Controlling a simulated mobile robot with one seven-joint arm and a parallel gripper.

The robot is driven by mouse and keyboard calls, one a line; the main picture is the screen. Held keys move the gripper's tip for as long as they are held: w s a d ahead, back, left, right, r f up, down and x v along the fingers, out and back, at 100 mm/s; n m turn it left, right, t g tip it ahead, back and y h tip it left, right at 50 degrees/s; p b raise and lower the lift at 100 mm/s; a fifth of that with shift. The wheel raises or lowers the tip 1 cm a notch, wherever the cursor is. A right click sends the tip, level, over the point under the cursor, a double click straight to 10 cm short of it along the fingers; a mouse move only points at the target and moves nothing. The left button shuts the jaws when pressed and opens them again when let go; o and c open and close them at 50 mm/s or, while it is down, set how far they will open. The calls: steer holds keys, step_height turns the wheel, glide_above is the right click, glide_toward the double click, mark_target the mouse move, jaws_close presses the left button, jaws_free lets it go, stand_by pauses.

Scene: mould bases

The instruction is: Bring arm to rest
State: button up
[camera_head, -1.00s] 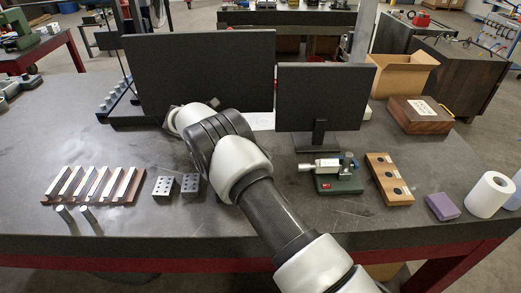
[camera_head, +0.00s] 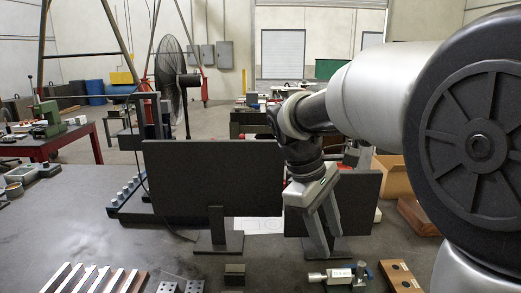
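My gripper (camera_head: 329,246) hangs in front of the right dark monitor (camera_head: 363,200), fingers pointing down. The two fingers are apart with a gap between them, and nothing shows in it. My arm reaches in from the right edge, its large joint filling much of that side. Below the gripper, at the picture's bottom, a micrometer-like device (camera_head: 337,277) stands on the bench. A small dark block (camera_head: 234,271) stands to its left, apart from the gripper.
The left dark monitor (camera_head: 213,178) stands beside the gripper. Metal bars (camera_head: 84,278), drilled blocks (camera_head: 194,287) and a wooden strip with holes (camera_head: 399,277) lie near the front. A cardboard box (camera_head: 392,177) is behind my arm. The bench's left part (camera_head: 75,215) is mostly clear.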

steer(key=s+m+t+y, duration=0.3)
steer(key=s+m+t, duration=0.2)
steer(key=s+m, duration=0.5)
steer(key=s, duration=0.5)
steer(key=shift+d+r+t+y+p, duration=0.15)
steer(key=shift+r+t+y+p, duration=0.2)
steer(key=shift+r+t+y, duration=0.05)
steer(key=shift+s, duration=0.1)
